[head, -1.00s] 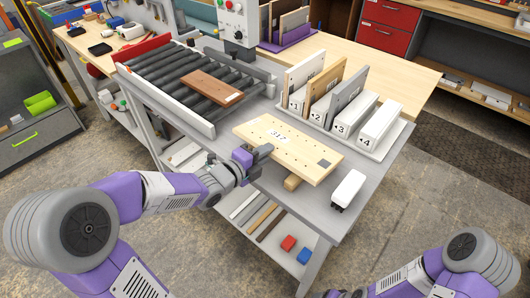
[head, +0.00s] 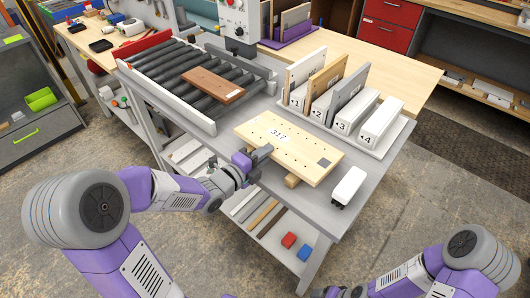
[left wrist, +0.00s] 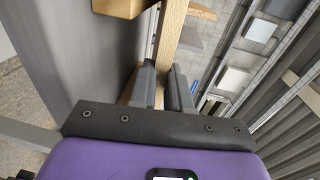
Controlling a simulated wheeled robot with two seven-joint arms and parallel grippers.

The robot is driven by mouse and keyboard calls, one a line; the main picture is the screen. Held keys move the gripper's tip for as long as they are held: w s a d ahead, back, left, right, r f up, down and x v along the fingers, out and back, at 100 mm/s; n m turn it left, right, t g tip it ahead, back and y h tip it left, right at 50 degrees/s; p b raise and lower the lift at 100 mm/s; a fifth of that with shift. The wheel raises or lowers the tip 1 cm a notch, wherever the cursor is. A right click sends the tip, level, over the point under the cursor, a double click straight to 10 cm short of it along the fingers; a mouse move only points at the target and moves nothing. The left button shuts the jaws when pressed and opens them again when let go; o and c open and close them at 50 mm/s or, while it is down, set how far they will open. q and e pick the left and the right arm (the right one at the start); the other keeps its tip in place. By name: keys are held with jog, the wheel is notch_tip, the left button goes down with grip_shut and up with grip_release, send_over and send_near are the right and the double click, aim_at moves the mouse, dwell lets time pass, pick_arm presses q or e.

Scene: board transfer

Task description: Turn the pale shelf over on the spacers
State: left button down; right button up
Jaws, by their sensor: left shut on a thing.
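The pale shelf (head: 300,150) is a light wooden board with rows of small holes, a white label reading 317 and a dark square patch near its right end. It lies flat, raised above the grey table. A wooden spacer (head: 292,181) shows under its near edge; others are hidden beneath it. My left gripper (head: 262,155) is shut on the shelf's near left edge. In the left wrist view the edge of the shelf (left wrist: 171,35) runs between the fingers (left wrist: 163,90). Part of my right gripper (head: 338,292) shows at the bottom edge, its fingers unclear.
A rack (head: 375,150) with numbered white blocks and upright boards stands behind the shelf. A roller conveyor (head: 180,85) carries a brown board (head: 213,85) at the left. A white block (head: 348,187) sits near the table's right front corner. Strips and coloured blocks lie on the lower level.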

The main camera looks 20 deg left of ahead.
pick_arm(q)
jog(key=shift+f, duration=0.15)
jog(key=shift+s+f+t, duration=0.1)
jog(key=shift+f+t, duration=0.4)
jog(key=shift+f, duration=0.3)
dwell(0.6)
jog(key=c, duration=1.1)
grip_release()
jog(key=shift+o, duration=0.5)
jog(key=shift+o, duration=0.2)
jog(key=shift+f, duration=0.1)
jog(key=shift+s, duration=0.1)
